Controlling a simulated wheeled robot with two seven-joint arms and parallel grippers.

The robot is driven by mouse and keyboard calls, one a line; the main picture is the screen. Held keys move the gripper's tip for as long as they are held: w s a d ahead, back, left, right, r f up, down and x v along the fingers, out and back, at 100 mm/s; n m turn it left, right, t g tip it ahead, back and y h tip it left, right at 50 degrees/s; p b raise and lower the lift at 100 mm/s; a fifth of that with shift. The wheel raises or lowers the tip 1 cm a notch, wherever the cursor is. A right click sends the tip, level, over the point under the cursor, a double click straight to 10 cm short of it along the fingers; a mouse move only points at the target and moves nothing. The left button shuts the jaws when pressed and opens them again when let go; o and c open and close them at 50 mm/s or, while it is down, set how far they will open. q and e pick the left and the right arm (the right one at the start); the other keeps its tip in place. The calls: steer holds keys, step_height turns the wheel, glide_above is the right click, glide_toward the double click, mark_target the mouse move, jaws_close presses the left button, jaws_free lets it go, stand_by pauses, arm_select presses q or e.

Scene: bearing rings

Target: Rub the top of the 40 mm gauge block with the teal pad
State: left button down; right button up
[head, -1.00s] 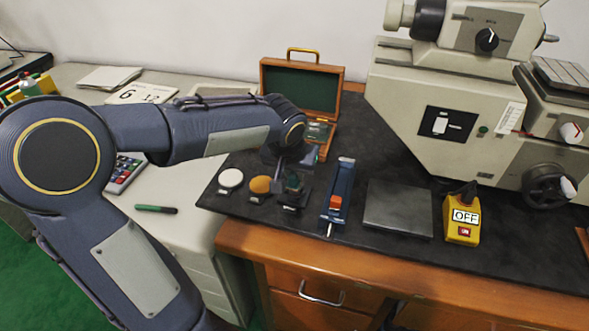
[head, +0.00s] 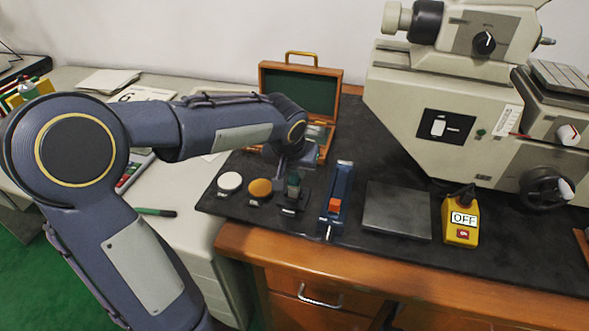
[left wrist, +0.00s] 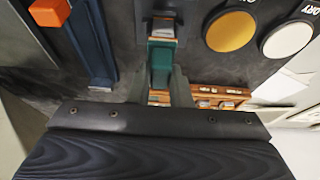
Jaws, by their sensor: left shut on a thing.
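My left gripper (left wrist: 162,88) shows in the left wrist view with its two fingers on either side of the teal pad (left wrist: 162,66), shut on it. In the head view the gripper (head: 287,167) is beneath the end of my left arm, and the teal pad (head: 293,184) shows just in front of it. A small metal block (left wrist: 164,27) stands just beyond the pad in the wrist view, on a dark stand (head: 289,207). I take it for the gauge block, but its size cannot be read. Whether the pad touches its top cannot be told. My right gripper is out of view.
An orange round pad (head: 259,187) and a white round pad (head: 230,181) lie left of the stand. A blue clamp (head: 338,198) stands close on its right. An open wooden case (head: 333,152) is behind. A grey plate (head: 397,210) and yellow switch box (head: 461,219) lie farther right.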

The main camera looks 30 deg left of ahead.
arm_select(q)
steer(key=shift+s+f, duration=0.1)
steer(key=shift+s, duration=0.3)
steer(key=shift+r+p, duration=1.75)
steer(key=shift+r, duration=0.9)
